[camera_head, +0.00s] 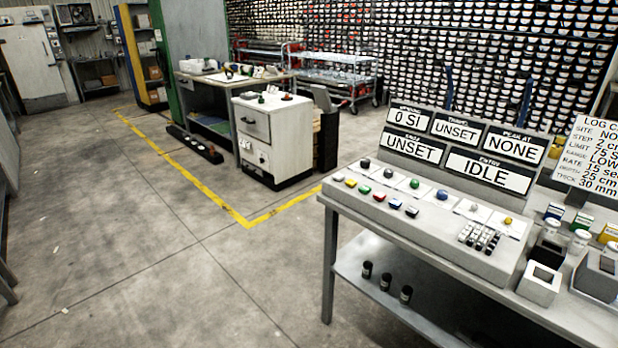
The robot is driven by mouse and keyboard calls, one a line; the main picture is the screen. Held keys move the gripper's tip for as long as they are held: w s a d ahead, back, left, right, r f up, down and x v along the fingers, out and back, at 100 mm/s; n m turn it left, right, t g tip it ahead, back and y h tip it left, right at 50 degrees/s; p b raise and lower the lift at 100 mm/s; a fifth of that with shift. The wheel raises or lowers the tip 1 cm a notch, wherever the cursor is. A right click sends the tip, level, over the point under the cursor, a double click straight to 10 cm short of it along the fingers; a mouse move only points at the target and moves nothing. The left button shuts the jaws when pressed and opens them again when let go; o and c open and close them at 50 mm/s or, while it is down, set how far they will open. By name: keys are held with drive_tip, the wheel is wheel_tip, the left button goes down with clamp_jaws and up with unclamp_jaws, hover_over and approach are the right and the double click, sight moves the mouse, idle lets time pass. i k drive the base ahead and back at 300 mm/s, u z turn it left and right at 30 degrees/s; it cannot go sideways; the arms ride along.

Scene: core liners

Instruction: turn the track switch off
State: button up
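A sloped grey control console (450,258) stands on the table at the right. It bears a back row of knobs, among them a black one (364,163), a green one (414,183) and a yellow one (507,220). At the right end is a black-and-white cluster (479,238). Their labels are too small to read, so I cannot tell which is the track switch or how it is set. My gripper is not in view.
A display board (463,144) behind the console reads "0 SI", "UNSET", "NONE", "UNSET" and "IDLE". A log sign (590,158) and several jars stand at the right. Three black cylinders (386,282) stand on the lower shelf. A white cabinet (274,137) stands farther back.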

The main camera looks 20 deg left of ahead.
sight(365, 164)
drive_tip(key=u, duration=0.5)
drive_tip(key=i, duration=0.8)
drive_tip(key=z, duration=0.1)
drive_tip(key=k, duration=0.35)
drive_tip(key=u, duration=0.85)
drive_tip(key=i, duration=1.35)
drive_tip(key=z, duration=0.65)
